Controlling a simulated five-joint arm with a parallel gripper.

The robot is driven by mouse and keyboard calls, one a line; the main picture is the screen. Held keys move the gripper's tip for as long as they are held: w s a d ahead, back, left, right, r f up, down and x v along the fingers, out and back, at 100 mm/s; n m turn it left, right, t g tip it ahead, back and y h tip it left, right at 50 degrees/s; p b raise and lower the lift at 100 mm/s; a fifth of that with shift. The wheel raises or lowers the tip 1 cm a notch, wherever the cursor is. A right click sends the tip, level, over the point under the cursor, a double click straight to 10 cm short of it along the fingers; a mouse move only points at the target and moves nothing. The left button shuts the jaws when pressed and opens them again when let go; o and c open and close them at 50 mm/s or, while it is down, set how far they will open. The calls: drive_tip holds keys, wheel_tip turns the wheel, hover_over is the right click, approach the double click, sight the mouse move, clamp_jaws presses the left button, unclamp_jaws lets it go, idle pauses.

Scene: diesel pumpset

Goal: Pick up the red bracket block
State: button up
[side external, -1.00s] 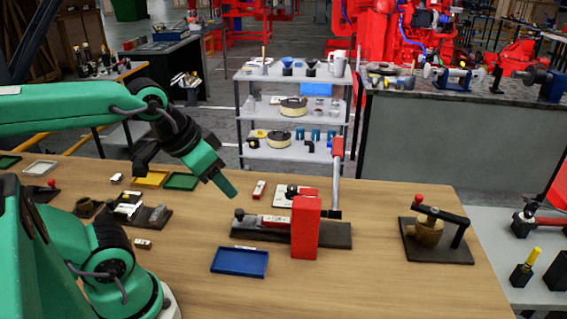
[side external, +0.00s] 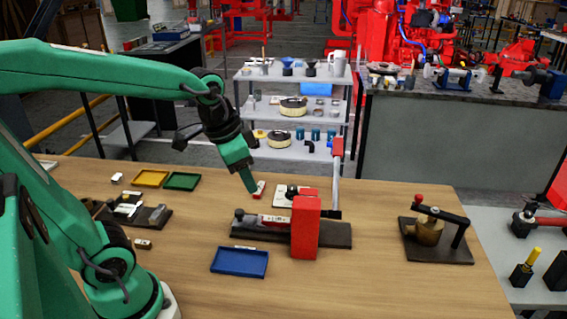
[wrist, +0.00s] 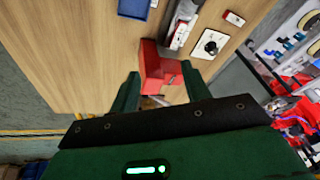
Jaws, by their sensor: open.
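The red bracket block (side external: 306,228) stands upright on the wooden table, in front of a dark base plate (side external: 342,235). In the wrist view the red block (wrist: 150,62) shows just beyond my fingertips, roughly between them, with a second red surface beside it. My gripper (side external: 251,190) is to the left of the block and above the table in the side view, apart from it. In the wrist view my gripper (wrist: 160,84) is open, with its two green fingers spread and nothing seen held between them.
A blue tray (side external: 240,262) lies left of the block. A lever press (side external: 337,180) with a red handle rises behind it. A brass fixture on a dark plate (side external: 437,250) stands to the right. Yellow (side external: 150,178) and green (side external: 182,181) trays lie at the back left.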

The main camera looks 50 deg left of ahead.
drive_tip(key=w+a+f+m+g, duration=0.2)
drive_tip(key=w+f+m, duration=0.1)
drive_tip(key=w+f, duration=0.25)
drive_tip(key=m+g, duration=0.2)
drive_tip(key=m, duration=0.1)
hover_over(276, 219)
wheel_tip(276, 219, down, 7)
drive_tip(key=shift+d+r, duration=0.1)
drive_tip(key=shift+f, duration=3.95)
clamp_jaws()
